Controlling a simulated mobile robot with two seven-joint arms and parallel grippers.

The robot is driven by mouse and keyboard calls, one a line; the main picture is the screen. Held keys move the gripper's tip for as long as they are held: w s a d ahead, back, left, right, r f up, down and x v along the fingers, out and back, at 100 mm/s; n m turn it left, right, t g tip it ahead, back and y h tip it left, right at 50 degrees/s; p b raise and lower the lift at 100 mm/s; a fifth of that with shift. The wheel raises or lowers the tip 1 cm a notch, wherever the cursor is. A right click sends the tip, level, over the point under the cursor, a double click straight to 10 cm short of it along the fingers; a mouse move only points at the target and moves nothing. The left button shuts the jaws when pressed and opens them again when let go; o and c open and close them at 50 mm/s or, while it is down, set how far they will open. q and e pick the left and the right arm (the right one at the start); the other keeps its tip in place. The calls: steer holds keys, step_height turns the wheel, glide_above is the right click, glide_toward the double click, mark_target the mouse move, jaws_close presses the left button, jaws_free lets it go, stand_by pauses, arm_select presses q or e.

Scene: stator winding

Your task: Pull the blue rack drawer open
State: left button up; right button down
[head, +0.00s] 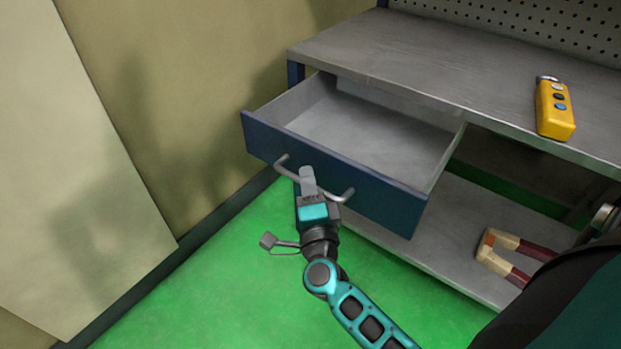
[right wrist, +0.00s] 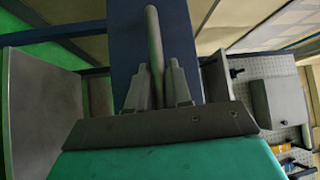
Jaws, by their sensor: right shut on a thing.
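The blue drawer (head: 350,180) is pulled well out from under the grey bench top in the head view. Its grey inside is visible and looks empty. A grey bar handle (head: 340,195) runs along its blue front. My right gripper (head: 308,180) is at the handle, shut on it near its middle. In the right wrist view the handle (right wrist: 154,45) passes between the two fingers of my right gripper (right wrist: 158,85), with the blue drawer front (right wrist: 185,60) behind it. My left gripper is not in view.
A yellow handheld device (head: 554,108) lies on the bench top (head: 430,60). A horseshoe magnet-shaped object (head: 510,252) lies on the lower shelf (head: 450,240). A tan wall (head: 190,90) stands left of the drawer. The green floor (head: 220,270) in front is clear.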

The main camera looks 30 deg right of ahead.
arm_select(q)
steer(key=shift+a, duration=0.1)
arm_select(e)
steer(key=shift+a, duration=0.15)
steer(key=c, duration=1.1)
jaws_free()
steer(key=shift+c, duration=0.2)
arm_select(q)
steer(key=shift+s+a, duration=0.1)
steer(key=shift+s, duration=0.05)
arm_select(e)
steer(key=shift+s+a, duration=0.1)
steer(key=shift+s, duration=0.1)
